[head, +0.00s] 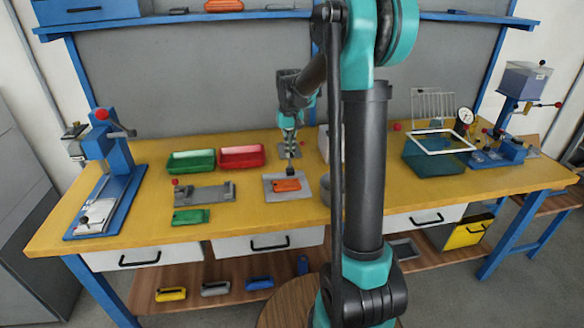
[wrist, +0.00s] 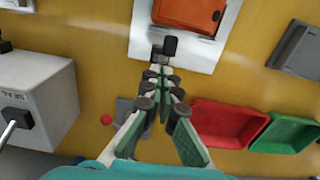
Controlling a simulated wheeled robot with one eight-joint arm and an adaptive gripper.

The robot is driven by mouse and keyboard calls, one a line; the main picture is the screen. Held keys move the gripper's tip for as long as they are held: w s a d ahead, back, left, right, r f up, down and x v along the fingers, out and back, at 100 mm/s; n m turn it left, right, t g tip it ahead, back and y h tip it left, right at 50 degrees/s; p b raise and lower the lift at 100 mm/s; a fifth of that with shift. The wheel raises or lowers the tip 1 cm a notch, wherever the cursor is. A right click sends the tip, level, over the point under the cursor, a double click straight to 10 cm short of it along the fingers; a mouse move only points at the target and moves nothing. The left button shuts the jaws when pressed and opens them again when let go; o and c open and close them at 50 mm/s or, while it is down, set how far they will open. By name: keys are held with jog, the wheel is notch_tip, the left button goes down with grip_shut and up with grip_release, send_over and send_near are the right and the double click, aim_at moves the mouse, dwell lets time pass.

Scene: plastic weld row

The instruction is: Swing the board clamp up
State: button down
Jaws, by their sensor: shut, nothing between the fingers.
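An orange board (head: 286,184) lies on a pale plate (head: 271,195) in the middle of the yellow bench. The board also shows at the top of the wrist view (wrist: 190,12). My gripper (head: 290,138) is over the bench just behind the plate, pointing down, with its fingers together and empty. In the wrist view, a black cylindrical tip (wrist: 170,46) shows just beyond my fingertips, over the plate's edge; it looks like the board clamp's pad. A red ball (wrist: 107,119) and a grey base (wrist: 125,108) show beside my fingers. My fingers hide most of the clamp, so I cannot tell its angle or any contact.
Red (head: 242,157) and green (head: 191,161) trays stand left of my gripper. A white box (wrist: 38,98) stands close on its other side. A grey fixture (head: 203,195) lies left of the plate, and a blue press (head: 112,165) stands at the far left.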

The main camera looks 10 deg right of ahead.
notch_tip(320, 180, up, 7)
dwell(0.7)
